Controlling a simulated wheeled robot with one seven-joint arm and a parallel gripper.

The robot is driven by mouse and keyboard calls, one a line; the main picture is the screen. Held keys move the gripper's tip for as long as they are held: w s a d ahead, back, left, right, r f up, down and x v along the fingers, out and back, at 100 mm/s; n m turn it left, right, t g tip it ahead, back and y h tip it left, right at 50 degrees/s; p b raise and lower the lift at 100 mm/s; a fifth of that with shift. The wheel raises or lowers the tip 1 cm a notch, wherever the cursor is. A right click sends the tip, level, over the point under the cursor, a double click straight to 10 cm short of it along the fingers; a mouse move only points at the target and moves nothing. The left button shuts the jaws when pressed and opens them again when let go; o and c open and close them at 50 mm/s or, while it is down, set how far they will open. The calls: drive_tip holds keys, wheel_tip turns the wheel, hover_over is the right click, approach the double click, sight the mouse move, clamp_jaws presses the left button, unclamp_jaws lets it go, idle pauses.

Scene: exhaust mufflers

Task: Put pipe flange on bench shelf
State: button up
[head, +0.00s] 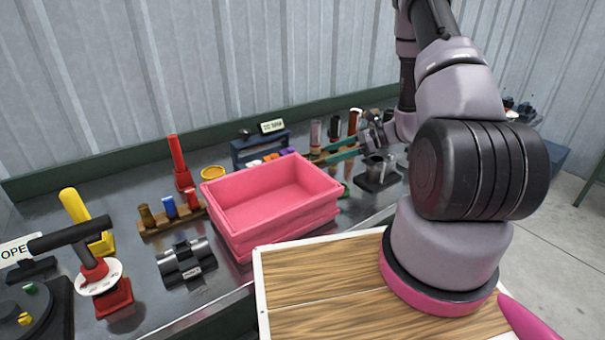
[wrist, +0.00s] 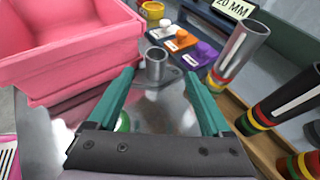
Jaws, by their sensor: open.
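A grey metal pipe flange (wrist: 156,64), a short upright tube on a flat plate, stands on the bench in the wrist view. My gripper (wrist: 160,77) is open and empty, its two teal fingertips pointing at the flange, one toward each side of it. I cannot tell how far the tips are from it. In the head view my gripper (head: 314,157) is low over the bench behind the pink bin; the flange is not clearly visible there. The blue bench shelf (head: 238,152) stands at the back against the wall, with a sign on top; part of it shows in the wrist view (wrist: 204,14).
The pink bin (head: 280,222) is close on the left of my gripper in the wrist view. A wooden rack with banded tubes (wrist: 237,55) is close on the right. Coloured knobs (wrist: 180,42) sit behind the flange. A dark stand (head: 377,175) is near my wrist.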

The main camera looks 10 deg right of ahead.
drive_tip(key=x, duration=0.8)
drive_tip(key=shift+s+a+f, duration=0.1)
drive_tip(key=shift+s+a, duration=0.1)
drive_tip(key=shift+s, duration=0.15)
clamp_jaws()
